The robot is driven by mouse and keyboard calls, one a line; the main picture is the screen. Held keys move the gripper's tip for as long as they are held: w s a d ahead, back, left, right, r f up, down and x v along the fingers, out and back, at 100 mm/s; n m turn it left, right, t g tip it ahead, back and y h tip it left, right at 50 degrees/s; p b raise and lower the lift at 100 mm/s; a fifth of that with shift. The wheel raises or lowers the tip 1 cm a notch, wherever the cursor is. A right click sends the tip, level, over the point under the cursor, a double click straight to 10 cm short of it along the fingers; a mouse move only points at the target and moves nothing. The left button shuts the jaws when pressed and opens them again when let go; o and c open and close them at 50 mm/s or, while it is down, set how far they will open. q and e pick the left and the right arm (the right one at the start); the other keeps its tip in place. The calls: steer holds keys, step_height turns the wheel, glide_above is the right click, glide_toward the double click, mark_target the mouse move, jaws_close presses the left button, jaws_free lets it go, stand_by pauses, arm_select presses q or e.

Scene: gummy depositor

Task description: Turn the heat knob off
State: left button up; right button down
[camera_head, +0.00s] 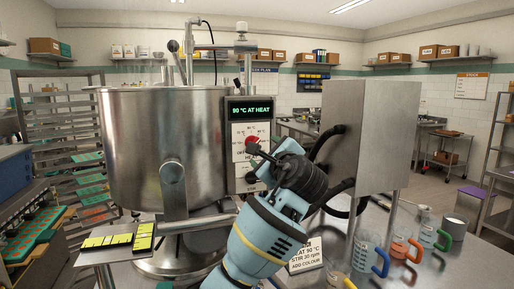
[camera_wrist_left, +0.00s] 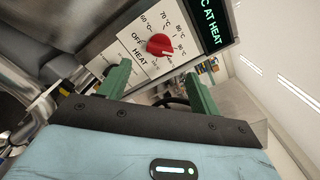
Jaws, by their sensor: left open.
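The red heat knob (camera_head: 252,143) is on the white dial panel of the control box beside the steel kettle. In the left wrist view the knob (camera_wrist_left: 160,46) sits between marks reading OFF, HEAT and several temperatures; its white mark is toward the high end. The display (camera_head: 252,110) above reads "90 °C AT HEAT". My left gripper (camera_head: 257,158) is just below and in front of the knob. In its wrist view the green fingers (camera_wrist_left: 157,78) are open and empty, with the knob ahead between their tips, seemingly apart. My right gripper is not in view.
The large steel kettle (camera_head: 160,150) stands left of the control box. A steel cabinet (camera_head: 365,120) with black hoses stands close at the right. A sign card (camera_head: 305,256) and coloured-handled jugs (camera_head: 367,256) stand on the bench. A second knob is partly hidden by my arm.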

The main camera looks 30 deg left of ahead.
arm_select(q)
steer(key=x, duration=0.8)
steer(key=shift+f, duration=0.1)
steer(key=c, duration=1)
steer(key=shift+d+n, duration=0.1)
steer(key=shift+n, duration=0.2)
